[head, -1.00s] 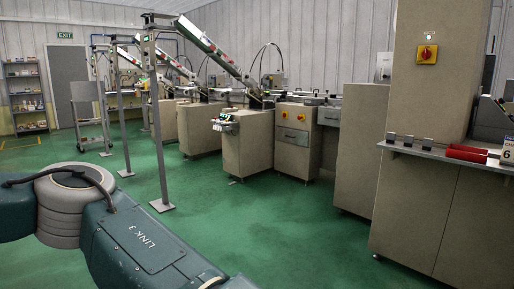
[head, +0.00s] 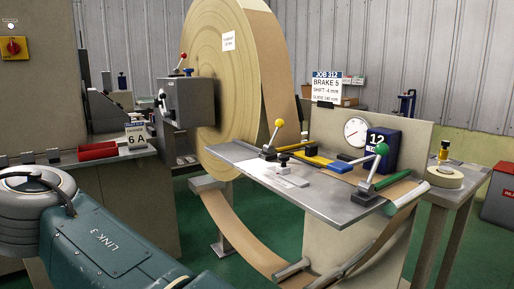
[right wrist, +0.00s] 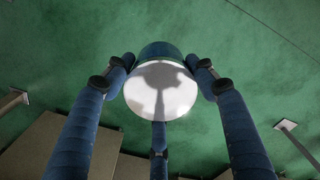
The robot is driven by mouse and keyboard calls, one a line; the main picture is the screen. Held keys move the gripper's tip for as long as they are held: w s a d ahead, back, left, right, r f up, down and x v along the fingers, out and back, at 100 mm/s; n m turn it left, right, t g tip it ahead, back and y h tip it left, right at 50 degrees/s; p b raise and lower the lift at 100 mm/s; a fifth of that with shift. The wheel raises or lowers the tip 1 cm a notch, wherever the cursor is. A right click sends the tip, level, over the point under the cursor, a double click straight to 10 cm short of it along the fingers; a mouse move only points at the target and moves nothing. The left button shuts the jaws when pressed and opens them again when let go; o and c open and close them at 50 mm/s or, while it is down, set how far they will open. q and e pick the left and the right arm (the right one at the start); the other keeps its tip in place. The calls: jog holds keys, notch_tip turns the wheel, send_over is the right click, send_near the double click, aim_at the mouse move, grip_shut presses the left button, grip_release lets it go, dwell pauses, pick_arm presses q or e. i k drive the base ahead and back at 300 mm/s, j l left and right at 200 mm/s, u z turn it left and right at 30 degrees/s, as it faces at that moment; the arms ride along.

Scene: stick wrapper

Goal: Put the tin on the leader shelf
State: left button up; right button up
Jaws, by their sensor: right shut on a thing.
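In the right wrist view my right gripper (right wrist: 160,66) has its blue fingers closed around a round tin (right wrist: 178,102). The tin has a pale, shiny end facing the camera and a dark teal side. It is held above the green floor, clear of any surface. My right gripper and the tin are not in the head view. In the head view a steel shelf (head: 322,199) juts from a machine with levers on it. No label visible there marks it as the leader shelf. My left gripper is out of view; only a left arm link shows.
A large paper roll (head: 205,75) stands behind the shelf, its brown web hanging below. A blue box marked 12 (head: 378,152) and yellow- and green-knobbed levers crowd the shelf's back and right. A side table (head: 461,192) carries a tape roll. A red tray (head: 98,151) lies on the left counter.

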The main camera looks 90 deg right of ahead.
aim_at(230, 150)
jog(key=i+l+z, duration=0.1)
jog(key=z, duration=0.4)
jog(key=i+j+z, duration=0.1)
jog(key=i+z, duration=0.2)
jog(key=z, duration=0.2)
jog(key=i+j+z, duration=0.1)
jog(key=i+z, duration=0.15)
jog(key=z, duration=0.25)
jog(key=i+j+z, duration=0.15)
jog(key=z, duration=0.3)
jog(key=i+j+z, duration=0.2)
jog(key=z, duration=0.3)
